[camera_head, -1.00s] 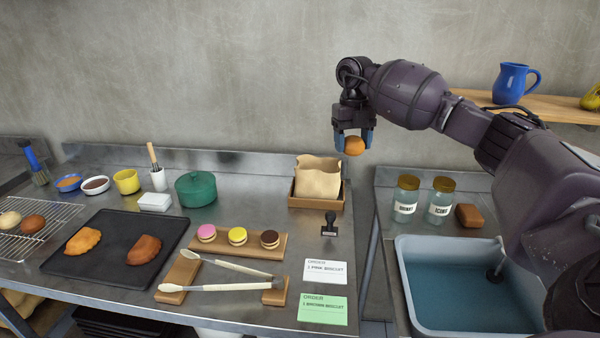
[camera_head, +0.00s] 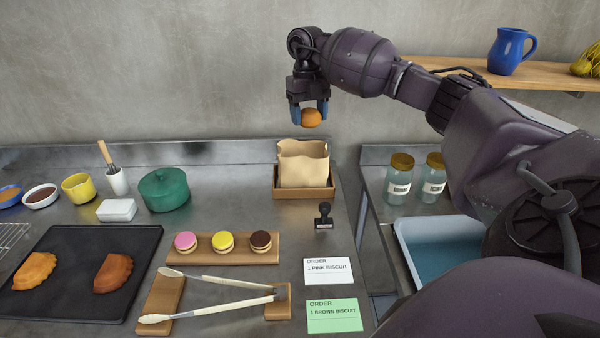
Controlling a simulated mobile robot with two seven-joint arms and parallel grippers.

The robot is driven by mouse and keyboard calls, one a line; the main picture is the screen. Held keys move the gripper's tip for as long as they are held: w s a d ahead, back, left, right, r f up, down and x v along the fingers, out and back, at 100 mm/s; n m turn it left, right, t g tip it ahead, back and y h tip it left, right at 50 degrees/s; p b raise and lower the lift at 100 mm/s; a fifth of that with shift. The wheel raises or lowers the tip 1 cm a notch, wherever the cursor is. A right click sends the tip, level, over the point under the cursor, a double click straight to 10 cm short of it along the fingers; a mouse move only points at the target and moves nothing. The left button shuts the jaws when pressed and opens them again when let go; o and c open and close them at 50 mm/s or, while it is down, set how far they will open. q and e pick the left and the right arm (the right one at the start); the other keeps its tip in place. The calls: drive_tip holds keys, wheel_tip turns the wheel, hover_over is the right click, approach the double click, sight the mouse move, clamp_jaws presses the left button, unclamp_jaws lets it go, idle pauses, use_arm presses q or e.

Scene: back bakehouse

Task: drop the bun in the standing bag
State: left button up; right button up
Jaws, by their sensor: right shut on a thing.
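The bun (camera_head: 311,118) is round and orange-brown. My right gripper (camera_head: 309,114) is shut on it, with blue fingertips on either side, and points down. It holds the bun in the air, just above the open paper bag in the picture. The tan bag (camera_head: 303,165) stands upright in a shallow wooden tray (camera_head: 291,193) at the back of the steel table. Its mouth faces up with a jagged rim; the inside is mostly hidden. The bun is clear of the bag's rim in the picture. My left gripper is not in view.
A black stamp (camera_head: 323,217) stands in front of the tray. Pink, yellow and brown biscuits lie on a wooden board (camera_head: 225,259), with tongs (camera_head: 222,308) in front. A green pot (camera_head: 164,190) stands left. Glass jars (camera_head: 400,180) and a blue basin (camera_head: 440,256) are right, across a gap.

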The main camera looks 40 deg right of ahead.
sight(308, 127)
wheel_tip(308, 127, down, 2)
drive_tip(key=shift+f+b, duration=0.25)
drive_tip(key=shift+b, duration=0.15)
drive_tip(key=shift+w+f, duration=0.1)
drive_tip(key=shift+f, duration=0.6)
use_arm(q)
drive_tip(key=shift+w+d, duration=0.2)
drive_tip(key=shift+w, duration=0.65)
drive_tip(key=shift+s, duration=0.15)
use_arm(e)
drive_tip(key=o, duration=1)
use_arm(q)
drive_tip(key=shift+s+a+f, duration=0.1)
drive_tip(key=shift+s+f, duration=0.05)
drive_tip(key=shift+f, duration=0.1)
use_arm(e)
drive_tip(key=shift+r, duration=0.1)
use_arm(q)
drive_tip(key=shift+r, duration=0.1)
use_arm(e)
drive_tip(key=r, duration=0.7)
drive_tip(key=w+r, duration=0.1)
drive_tip(key=r, duration=0.2)
drive_tip(key=shift+d+r, duration=0.2)
drive_tip(key=shift+r, duration=0.1)
